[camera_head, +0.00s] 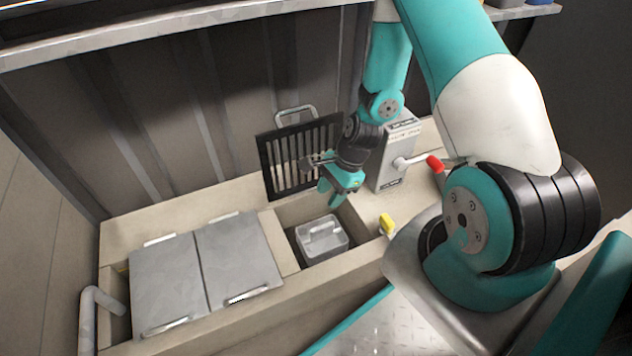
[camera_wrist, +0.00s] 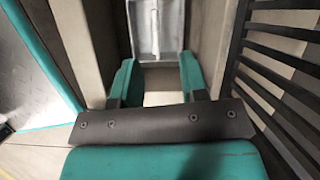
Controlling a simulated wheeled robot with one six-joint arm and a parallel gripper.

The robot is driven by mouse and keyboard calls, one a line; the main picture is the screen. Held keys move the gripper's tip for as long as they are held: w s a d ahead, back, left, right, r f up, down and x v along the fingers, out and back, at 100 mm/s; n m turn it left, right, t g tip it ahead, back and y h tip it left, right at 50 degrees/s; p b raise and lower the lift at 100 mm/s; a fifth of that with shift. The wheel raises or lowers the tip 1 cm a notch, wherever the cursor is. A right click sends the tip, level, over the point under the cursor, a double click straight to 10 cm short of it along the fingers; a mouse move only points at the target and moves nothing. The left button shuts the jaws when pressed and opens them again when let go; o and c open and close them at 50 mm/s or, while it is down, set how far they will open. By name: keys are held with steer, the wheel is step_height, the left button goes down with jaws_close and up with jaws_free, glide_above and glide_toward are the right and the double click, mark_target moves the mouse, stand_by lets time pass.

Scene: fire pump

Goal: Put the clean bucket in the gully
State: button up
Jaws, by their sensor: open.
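A grey metal bucket (camera_head: 322,238) with a handle across its top sits inside the open rectangular gully (camera_head: 290,212) in the pale bench. It also shows at the top of the wrist view (camera_wrist: 157,30), with its handle running lengthwise. My gripper (camera_head: 338,192) is above the gully's back part, a little behind and above the bucket. In the wrist view its two teal fingers (camera_wrist: 154,82) are apart with nothing between them. The gripper does not touch the bucket as far as I can see. The inside of the bucket is too small to make out.
A black slatted grate (camera_head: 290,160) stands upright behind the gully. Two grey cover plates (camera_head: 205,272) lie left of it. A grey box with a red-tipped lever (camera_head: 432,163) stands at the right, near a yellow handle (camera_head: 387,223). A shelf (camera_head: 150,30) runs above.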

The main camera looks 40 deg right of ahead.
steer(key=a+r+n, duration=0.6)
steer(key=r, duration=0.4)
steer(key=a+r+n, duration=0.5)
steer(key=r+n, duration=0.1)
steer(key=r, duration=0.4)
steer(key=s+a+r+n, duration=0.3)
steer(key=s+r+n, duration=0.3)
steer(key=s+n, duration=0.1)
steer(key=s+a+r+n, duration=0.4)
steer(key=s+r+n, duration=0.2)
steer(key=s+r, duration=0.1)
steer(key=shift+s+a+r+n+g, duration=0.2)
steer(key=shift+s+r+n+g, duration=0.15)
steer(key=shift+s, duration=0.25)
